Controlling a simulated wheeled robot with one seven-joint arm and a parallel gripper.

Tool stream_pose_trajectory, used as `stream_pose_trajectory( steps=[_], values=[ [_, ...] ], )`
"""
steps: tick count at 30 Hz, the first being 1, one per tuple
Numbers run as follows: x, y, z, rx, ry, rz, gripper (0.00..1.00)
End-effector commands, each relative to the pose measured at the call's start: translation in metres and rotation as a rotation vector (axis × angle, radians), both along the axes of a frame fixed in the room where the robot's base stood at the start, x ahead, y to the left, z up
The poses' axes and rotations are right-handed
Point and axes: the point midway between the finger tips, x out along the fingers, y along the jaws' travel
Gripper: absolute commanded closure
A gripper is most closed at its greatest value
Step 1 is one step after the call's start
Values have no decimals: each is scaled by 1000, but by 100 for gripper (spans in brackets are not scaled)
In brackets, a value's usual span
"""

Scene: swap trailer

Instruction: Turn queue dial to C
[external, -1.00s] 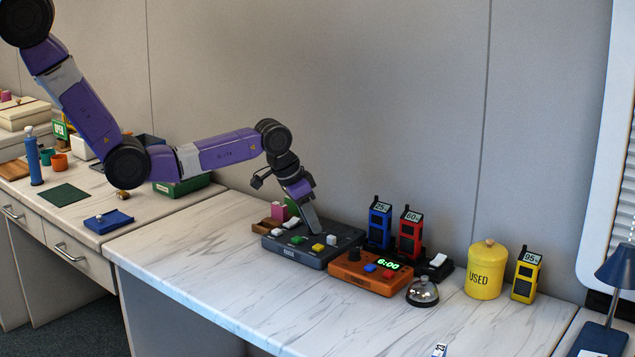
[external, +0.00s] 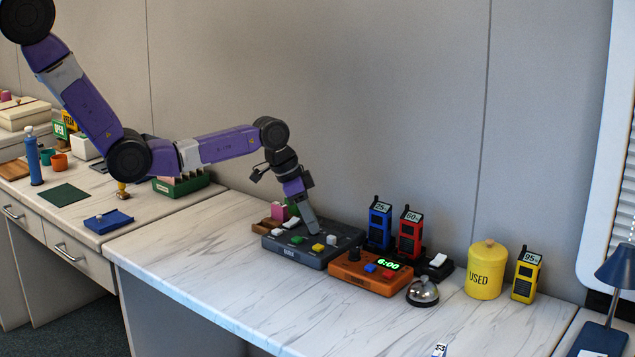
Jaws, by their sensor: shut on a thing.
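The dark grey control panel (external: 290,252) lies on the marble counter, with several small coloured buttons and white switches on its top. My gripper (external: 312,229) points down onto the rear right part of this panel. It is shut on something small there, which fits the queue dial. The fingers hide the dial, so its pointer and the letter it faces cannot be read.
An orange timer box (external: 365,275) with a black knob and 6:00 display stands close on the right. Behind it are a blue radio (external: 379,226) and a red radio (external: 410,236). A bell (external: 422,292) and yellow canister (external: 485,270) stand further right.

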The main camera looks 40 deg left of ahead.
Motion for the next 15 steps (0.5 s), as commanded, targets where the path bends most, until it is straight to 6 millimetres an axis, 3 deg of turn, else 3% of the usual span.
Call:
stream_pose_trajectory(
  steps=[2, 3, 5, 15],
  values=[
    [1, -1, 1, -1, -5, -1, 100],
    [1, -1, 1, -1, -5, -1, 69],
    [1, -1, 1, -1, -4, 0, 57],
    [0, 0, 1, -1, -2, 0, 54]
  ],
)
